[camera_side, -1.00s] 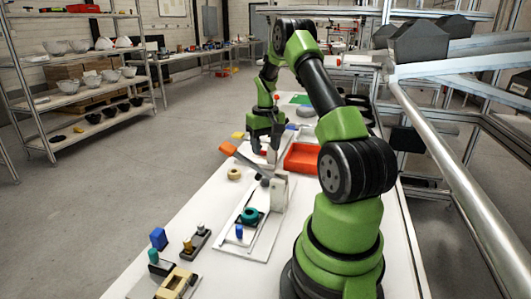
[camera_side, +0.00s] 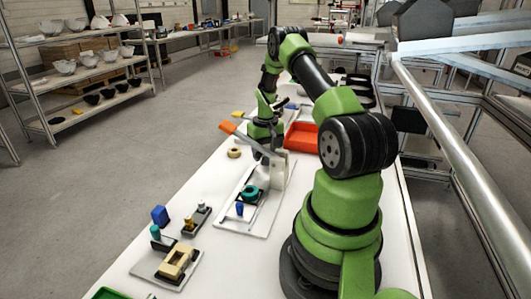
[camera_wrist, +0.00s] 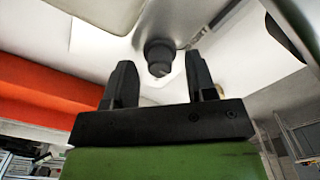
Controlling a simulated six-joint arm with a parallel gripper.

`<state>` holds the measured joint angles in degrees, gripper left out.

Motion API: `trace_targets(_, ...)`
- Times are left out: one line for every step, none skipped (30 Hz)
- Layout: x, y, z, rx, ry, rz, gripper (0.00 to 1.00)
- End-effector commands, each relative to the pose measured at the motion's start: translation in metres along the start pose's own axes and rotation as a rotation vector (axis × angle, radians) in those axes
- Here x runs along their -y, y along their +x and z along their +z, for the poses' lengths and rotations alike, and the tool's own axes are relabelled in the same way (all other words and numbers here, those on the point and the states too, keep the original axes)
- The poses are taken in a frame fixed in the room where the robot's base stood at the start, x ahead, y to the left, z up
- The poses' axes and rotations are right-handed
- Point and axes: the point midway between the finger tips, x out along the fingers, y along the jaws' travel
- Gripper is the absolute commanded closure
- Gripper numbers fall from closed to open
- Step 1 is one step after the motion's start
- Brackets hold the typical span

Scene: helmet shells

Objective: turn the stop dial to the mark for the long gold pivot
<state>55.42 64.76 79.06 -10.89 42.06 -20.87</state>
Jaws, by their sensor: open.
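A press-like fixture (camera_side: 277,171) with an orange-tipped lever (camera_side: 228,127) stands on a pale plate (camera_side: 262,222). A teal ring (camera_side: 249,193) and a blue peg (camera_side: 239,209) are in front of it. My gripper (camera_side: 268,149) is just behind the fixture, its fingertips partly hidden by lever and post. In the wrist view my gripper (camera_wrist: 163,85) is open, with a dark round knob (camera_wrist: 160,54), apparently the stop dial, showing beyond and between the fingers. Contact cannot be told, and no marks are readable.
An orange tray (camera_side: 302,137) lies right of my gripper. A tan ring (camera_side: 234,152) lies to the left.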

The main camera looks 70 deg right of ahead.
Motion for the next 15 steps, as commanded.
trace_targets(0.0000, 0.0029, 0.0002, 0.001, 0.000, 0.000, 0.49)
trace_targets(0.0000, 0.0037, 0.0001, 0.000, 0.000, 0.000, 0.49)
trace_targets(0.0000, 0.0043, 0.0000, -0.001, 0.000, 0.000, 0.49)
trace_targets(0.0000, 0.0046, -0.0001, -0.001, 0.000, 0.000, 0.49)
trace_targets(0.0000, 0.0046, -0.0001, -0.001, 0.000, 0.000, 0.49)
trace_targets(0.0000, 0.0045, -0.0001, -0.001, 0.000, 0.000, 0.49)
trace_targets(0.0000, 0.0045, -0.0001, -0.001, 0.000, 0.000, 0.49)
trace_targets(0.0000, 0.0044, -0.0001, -0.001, 0.000, 0.000, 0.49)
trace_targets(0.0000, 0.0044, -0.0001, -0.001, 0.000, 0.000, 0.49)
trace_targets(0.0000, 0.0043, -0.0001, -0.001, 0.000, 0.000, 0.51)
trace_targets(0.0000, 0.0043, -0.0001, -0.001, 0.000, 0.000, 0.58)
trace_targets(0.0000, 0.0043, -0.0001, -0.001, 0.000, 0.000, 0.67)
trace_targets(0.0000, 0.0042, -0.0001, -0.001, 0.000, 0.000, 0.74)
trace_targets(0.0000, 0.0042, -0.0001, -0.001, 0.000, 0.000, 0.81)
trace_targets(0.0000, 0.0042, -0.0001, -0.001, 0.000, 0.000, 0.90)
